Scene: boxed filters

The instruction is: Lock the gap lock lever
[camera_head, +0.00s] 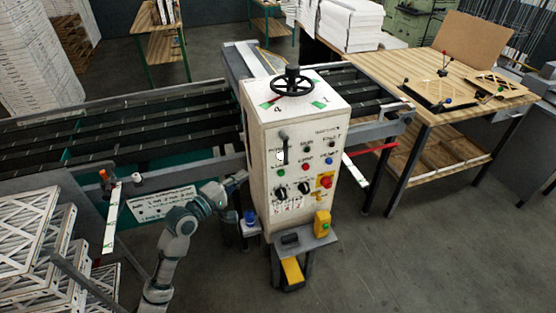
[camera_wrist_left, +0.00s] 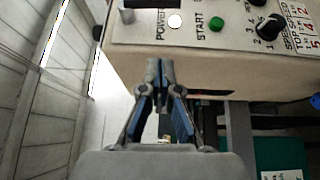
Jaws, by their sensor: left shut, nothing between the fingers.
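A dark lever (camera_head: 285,149) hangs down on the upper left of the front panel of the white control box (camera_head: 256,160). It looks like the gap lock lever, though its label is unreadable. In the left wrist view, a grey round post (camera_wrist_left: 126,11) at the top edge seems to be its pivot end. My left gripper (camera_head: 241,178) is beside the box's left side, lower than the lever and apart from it. In the wrist view my left gripper (camera_wrist_left: 160,70) has its fingertips together and empty, close to the box's side face. My right gripper is out of view.
A black handwheel (camera_head: 293,84) tops the box. Near the lever are a white light (camera_wrist_left: 175,21), a green START button (camera_wrist_left: 216,24) and a black knob (camera_wrist_left: 269,27). A roller conveyor (camera_head: 130,130) runs behind. A wooden table (camera_head: 430,100) stands at the right.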

